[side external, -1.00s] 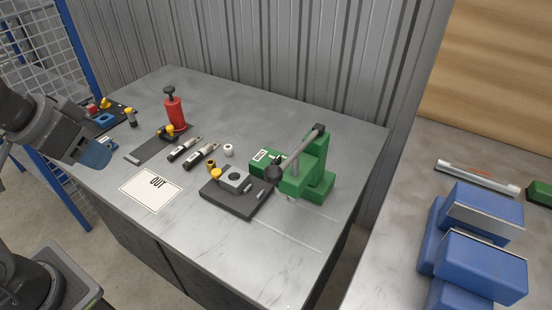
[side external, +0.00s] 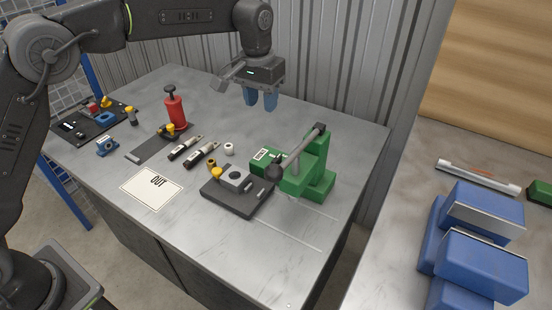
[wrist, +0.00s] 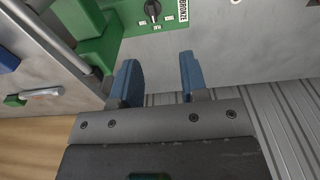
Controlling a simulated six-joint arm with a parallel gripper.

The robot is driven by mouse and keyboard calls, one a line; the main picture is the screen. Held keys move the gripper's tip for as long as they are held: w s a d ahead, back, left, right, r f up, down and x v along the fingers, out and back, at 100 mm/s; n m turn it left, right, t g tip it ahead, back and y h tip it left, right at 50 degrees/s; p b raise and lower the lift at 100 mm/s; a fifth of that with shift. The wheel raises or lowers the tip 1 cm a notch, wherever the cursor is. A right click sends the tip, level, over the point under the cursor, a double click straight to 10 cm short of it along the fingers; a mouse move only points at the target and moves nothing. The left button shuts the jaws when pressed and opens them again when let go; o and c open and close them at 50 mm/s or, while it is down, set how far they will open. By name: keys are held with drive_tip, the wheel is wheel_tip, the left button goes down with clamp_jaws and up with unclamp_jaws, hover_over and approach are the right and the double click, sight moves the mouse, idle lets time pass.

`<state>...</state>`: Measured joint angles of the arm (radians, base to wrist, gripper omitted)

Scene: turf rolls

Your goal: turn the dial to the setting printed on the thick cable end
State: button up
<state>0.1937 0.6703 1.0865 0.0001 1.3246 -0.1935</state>
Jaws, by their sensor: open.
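The dial (wrist: 152,8) is a black knob with a light pointer mark on a green housing (wrist: 160,24), at the top edge of the wrist view. Small white labels surround it, too small to read, and a larger label reads BRONZE. In the side view the green housing (side external: 258,168) is at the base of a green lever press. Two black cable ends with white bands lie on the table; the thicker one (side external: 202,155) is nearer the press, its print unreadable. My gripper (side external: 260,100) is open and empty, above the table behind the press; its blue fingers (wrist: 158,62) are apart from the dial.
A dark fixture plate (side external: 232,200), a red hand tool (side external: 175,113) and an OUT card (side external: 150,190) are on the table. The back of the table is clear; a corrugated wall (side external: 330,70) stands behind.

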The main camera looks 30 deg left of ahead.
approach(276, 159)
drive_tip(key=shift+g, duration=0.3)
drive_tip(key=f, duration=1)
drive_tip(key=shift+w+d, duration=0.1)
drive_tip(key=shift+w, duration=0.15)
drive_tip(key=shift+c, duration=0.3)
clamp_jaws()
